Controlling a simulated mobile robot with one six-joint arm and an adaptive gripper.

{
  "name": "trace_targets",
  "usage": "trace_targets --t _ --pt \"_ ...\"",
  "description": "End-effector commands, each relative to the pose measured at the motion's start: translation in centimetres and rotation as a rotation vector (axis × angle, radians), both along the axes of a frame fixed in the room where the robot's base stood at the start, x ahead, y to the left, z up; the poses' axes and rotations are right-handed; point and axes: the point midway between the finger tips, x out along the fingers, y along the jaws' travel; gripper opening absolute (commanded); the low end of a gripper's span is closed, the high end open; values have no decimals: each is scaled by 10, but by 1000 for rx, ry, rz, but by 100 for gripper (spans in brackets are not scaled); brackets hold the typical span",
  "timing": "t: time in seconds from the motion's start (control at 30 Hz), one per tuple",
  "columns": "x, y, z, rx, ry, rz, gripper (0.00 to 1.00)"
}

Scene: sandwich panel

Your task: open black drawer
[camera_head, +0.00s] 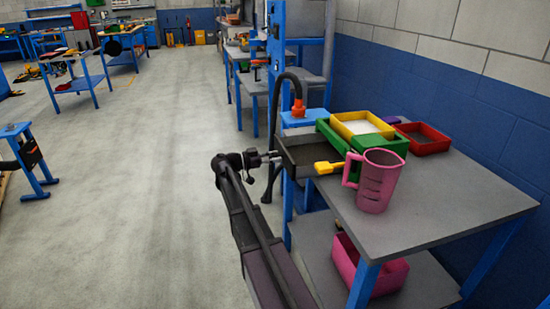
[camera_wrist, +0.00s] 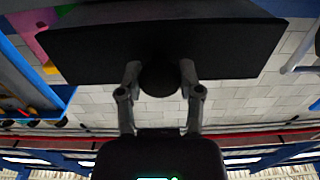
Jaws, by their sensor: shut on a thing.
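The black drawer (camera_head: 303,158) is at the left edge of the grey table in the head view, beside the green box (camera_head: 335,137). Its dark open top shows and it sticks out toward my gripper. My gripper (camera_head: 271,156) is at its left-hand front. In the wrist view the drawer's flat black front (camera_wrist: 90,55) spans the top. A round black knob (camera_wrist: 160,82) sits in its middle, and my gripper (camera_wrist: 160,70) is shut on it, one finger on each side.
A pink mug (camera_head: 378,182) and a yellow-handled tool (camera_head: 328,168) are near the drawer on the table (camera_head: 440,195). Yellow (camera_head: 362,124) and red (camera_head: 423,138) boxes are behind. A pink bin (camera_head: 370,272) is on the lower shelf.

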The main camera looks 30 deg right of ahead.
Motion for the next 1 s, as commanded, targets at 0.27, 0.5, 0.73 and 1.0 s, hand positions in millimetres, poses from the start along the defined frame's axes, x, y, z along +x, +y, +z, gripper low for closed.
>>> trace_targets --t 0.27,0.5,0.73,1.0 --pt "-2 -5 0 0 0 -8 82" --pt "-2 -6 0 0 0 -7 82" --pt "0 -1 0 -1 0 -6 82" --pt "7 24 0 0 0 -4 82"
